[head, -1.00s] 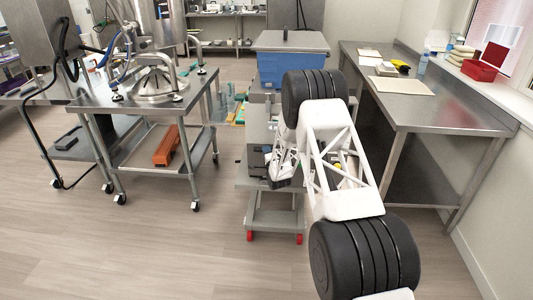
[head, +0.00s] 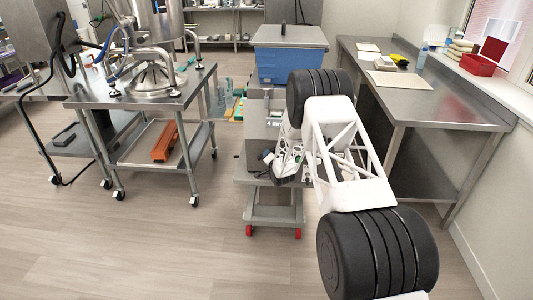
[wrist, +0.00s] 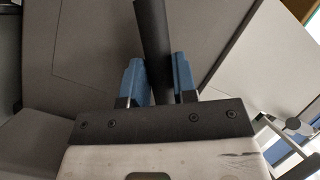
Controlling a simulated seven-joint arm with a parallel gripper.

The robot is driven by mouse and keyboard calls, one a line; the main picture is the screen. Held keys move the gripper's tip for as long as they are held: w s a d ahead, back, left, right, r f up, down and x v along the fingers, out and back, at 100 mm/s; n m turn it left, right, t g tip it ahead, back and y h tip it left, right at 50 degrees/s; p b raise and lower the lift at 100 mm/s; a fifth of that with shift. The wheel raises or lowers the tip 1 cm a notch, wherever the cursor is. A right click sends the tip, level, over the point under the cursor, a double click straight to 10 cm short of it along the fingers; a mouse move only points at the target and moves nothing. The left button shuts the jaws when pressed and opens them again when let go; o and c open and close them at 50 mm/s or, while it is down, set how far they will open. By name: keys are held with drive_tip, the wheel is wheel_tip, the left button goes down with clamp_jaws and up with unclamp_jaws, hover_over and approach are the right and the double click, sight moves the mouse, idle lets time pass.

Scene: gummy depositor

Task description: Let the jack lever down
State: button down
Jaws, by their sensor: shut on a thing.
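The jack lever (wrist: 154,40) is a dark round bar. In the wrist view it runs from the top edge down between the two blue fingers of my gripper (wrist: 158,82). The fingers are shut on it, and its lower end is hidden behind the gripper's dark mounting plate. In the head view my gripper (head: 268,163) is small, beside the grey wheeled cart, and partly behind my white arm link. I cannot make out the lever clearly there.
The grey cart (head: 262,212) with red casters carries a blue bin (head: 290,62). A steel table (head: 440,104) stands close on the right. A wheeled steel table (head: 90,100) stands left, with open floor between.

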drive_tip(key=n, duration=0.1)
drive_tip(key=d+n, duration=0.1)
drive_tip(key=d+g+h, duration=0.1)
drive_tip(key=shift+w+f+n, duration=0.25)
drive_tip(key=shift+f+n, duration=0.1)
drive_tip(key=shift+n, duration=0.05)
drive_tip(key=shift+w+r, duration=0.1)
drive_tip(key=c, duration=1.1)
unclamp_jaws()
drive_tip(key=shift+o, duration=1)
drive_tip(key=shift+s+f, duration=0.2)
drive_tip(key=shift+f, duration=0.1)
drive_tip(key=shift+s, duration=0.15)
